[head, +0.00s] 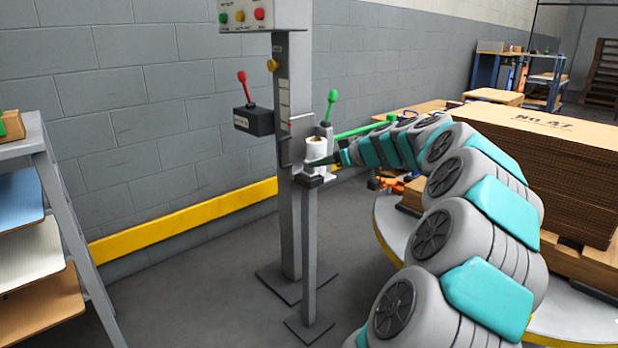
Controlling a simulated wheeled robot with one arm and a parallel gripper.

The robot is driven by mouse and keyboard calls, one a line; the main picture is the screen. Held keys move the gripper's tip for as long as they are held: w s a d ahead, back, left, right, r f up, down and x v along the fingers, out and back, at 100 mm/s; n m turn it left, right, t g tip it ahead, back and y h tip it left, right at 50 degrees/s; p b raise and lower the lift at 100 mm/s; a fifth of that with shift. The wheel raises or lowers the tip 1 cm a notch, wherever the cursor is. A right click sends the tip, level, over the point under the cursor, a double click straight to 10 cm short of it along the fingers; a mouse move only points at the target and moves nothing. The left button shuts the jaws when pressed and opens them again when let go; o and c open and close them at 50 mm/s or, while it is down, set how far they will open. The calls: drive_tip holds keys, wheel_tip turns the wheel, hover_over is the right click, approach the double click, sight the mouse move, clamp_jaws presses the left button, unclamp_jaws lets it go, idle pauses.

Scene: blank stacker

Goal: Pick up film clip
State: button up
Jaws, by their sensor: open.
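My arm reaches from the lower right toward the metal post (290,150). My gripper (322,162), small and dark green at the tip, is open beside a white roll (316,152) on a small bracket (313,180) of the post. I cannot tell whether it touches the roll. No film clip can be made out for certain.
The post carries a button panel (262,14), a red-knobbed lever (245,88) and a green-knobbed lever (331,100). Stacked cardboard (545,170) stands on a pallet at right. A shelf rack (45,230) stands at left. The floor between the rack and post is clear.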

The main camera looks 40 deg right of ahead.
sight(309, 161)
drive_tip(key=x, duration=0.6)
drive_tip(key=shift+w+a, duration=0.1)
drive_tip(key=shift+a, duration=0.15)
clamp_jaws()
idle(0.4)
